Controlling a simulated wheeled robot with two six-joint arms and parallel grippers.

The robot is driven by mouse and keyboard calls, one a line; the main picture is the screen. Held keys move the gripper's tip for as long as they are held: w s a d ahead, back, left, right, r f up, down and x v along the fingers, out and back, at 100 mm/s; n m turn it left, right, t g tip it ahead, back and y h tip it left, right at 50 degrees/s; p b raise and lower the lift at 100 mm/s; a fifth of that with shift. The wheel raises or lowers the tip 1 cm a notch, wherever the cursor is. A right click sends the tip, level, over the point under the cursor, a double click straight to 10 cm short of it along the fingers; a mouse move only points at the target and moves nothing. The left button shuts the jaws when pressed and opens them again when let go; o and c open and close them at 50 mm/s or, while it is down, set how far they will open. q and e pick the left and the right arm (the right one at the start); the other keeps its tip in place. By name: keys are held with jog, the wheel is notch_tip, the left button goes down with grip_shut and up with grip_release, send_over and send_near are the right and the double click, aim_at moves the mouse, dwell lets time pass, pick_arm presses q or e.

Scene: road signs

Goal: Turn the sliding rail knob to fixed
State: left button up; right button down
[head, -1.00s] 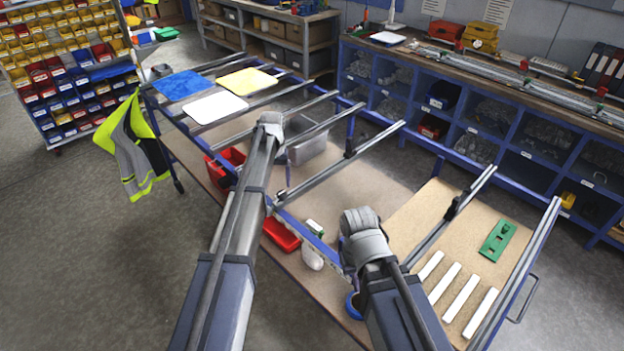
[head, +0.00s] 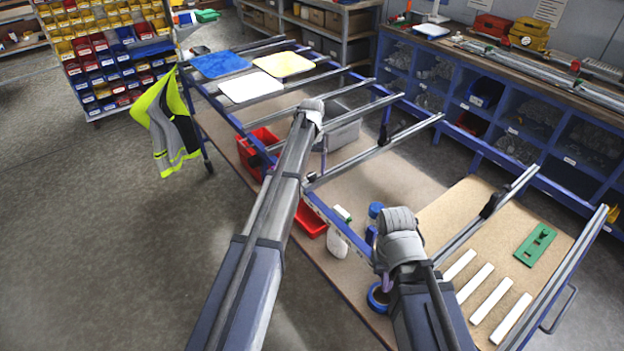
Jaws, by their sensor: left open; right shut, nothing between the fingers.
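A sloping blue-framed bench carries several grey cross rails. One dark knob-like fitting (head: 384,135) sits on a middle rail. Another dark fitting (head: 490,204) sits on a rail farther right, above the tan board. Both are small, and I cannot read their setting or tell which is the sliding rail knob. My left arm crosses the middle of the bench, left of the first fitting. My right arm rises at the front, left of the second fitting. Neither arm visibly touches a fitting. The fingers of both grippers are hidden behind my arms.
Blue (head: 221,65), white (head: 251,86) and yellow (head: 284,64) mats lie at the far left of the bench. Red bins (head: 258,143) and a grey tub (head: 343,132) stand near my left arm. A green plate (head: 535,245) and white strips lie on the tan board (head: 455,215).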

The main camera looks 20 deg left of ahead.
pick_arm(q)
notch_tip(320, 180, down, 2)
jog(key=shift+f+b, duration=0.1)
jog(key=shift+b, duration=0.55)
grip_shut()
